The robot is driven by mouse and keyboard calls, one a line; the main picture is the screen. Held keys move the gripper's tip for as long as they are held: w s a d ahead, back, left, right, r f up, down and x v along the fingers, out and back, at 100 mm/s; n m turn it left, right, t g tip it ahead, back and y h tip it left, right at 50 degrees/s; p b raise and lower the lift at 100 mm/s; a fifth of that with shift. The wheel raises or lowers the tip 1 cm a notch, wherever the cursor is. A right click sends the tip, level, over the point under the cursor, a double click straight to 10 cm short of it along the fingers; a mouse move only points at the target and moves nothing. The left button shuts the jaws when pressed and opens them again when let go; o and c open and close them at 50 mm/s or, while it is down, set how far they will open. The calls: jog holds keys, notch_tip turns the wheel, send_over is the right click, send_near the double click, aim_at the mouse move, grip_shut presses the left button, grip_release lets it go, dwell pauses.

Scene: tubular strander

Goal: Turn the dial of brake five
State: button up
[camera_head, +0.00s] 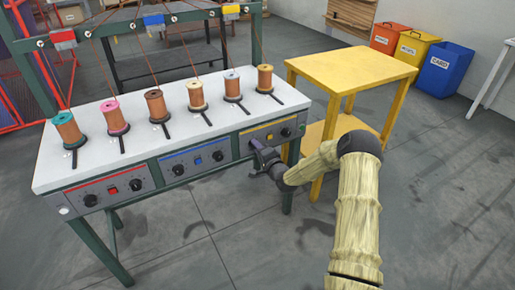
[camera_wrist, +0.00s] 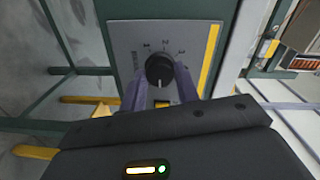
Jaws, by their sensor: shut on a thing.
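The brake dial (camera_wrist: 159,70) is a round black knob with a white pointer mark, on a grey panel with printed numbers around it. It is the left knob of the yellow-striped panel (camera_head: 277,127) at the right end of the bench front. My gripper (camera_wrist: 160,84) has one purple-grey finger on each side of the knob and is shut on it. In the head view my gripper (camera_head: 258,150) reaches the panel from the front right and hides this dial. The pointer points up in the wrist view, slightly off straight; its exact number is unclear.
The same panel has a yellow button (camera_head: 270,137) and a second black dial (camera_head: 286,132). Red-striped (camera_head: 112,188) and blue-striped (camera_head: 197,159) panels lie left. Several spools stand on the white bench top (camera_head: 175,147). A yellow table (camera_head: 350,69) stands close right of the bench.

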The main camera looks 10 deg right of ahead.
jog(key=m, duration=0.5)
jog(key=shift+f+m, duration=0.1)
jog(key=shift+m, duration=0.3)
dwell(0.4)
jog(key=o, duration=1)
jog(key=v, duration=0.5)
jog(key=p+v, duration=0.1)
jog(key=v, duration=1.1)
jog(key=shift+s+d+p, duration=0.15)
jog(key=shift+d+p, duration=0.15)
